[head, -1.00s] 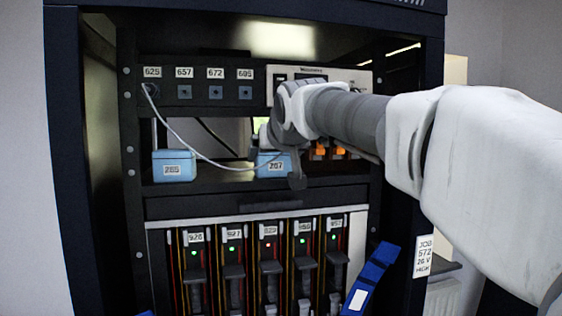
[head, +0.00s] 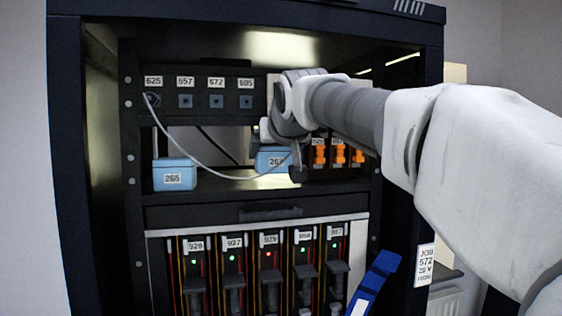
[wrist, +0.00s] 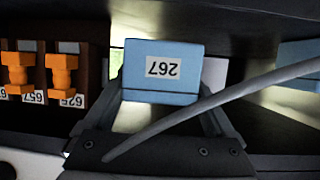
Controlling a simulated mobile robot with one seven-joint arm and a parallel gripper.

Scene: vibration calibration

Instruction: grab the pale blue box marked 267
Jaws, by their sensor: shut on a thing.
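The pale blue box marked 267 (head: 270,160) is at the middle of the rack's shelf bay, partly hidden by my gripper (head: 285,150). In the wrist view the same box (wrist: 163,85) fills the space between the two fingers of my gripper (wrist: 163,102), its label upside down. The fingers are shut on its sides. In the head view the box sits slightly above the shelf level of its neighbour.
A similar box marked 265 (head: 175,178) stands on the shelf at left. A grey cable (head: 190,155) hangs from the socket panel (head: 200,95) and crosses close to my gripper. Orange-handled parts (head: 338,153) stand at right. Slotted modules (head: 232,270) are below.

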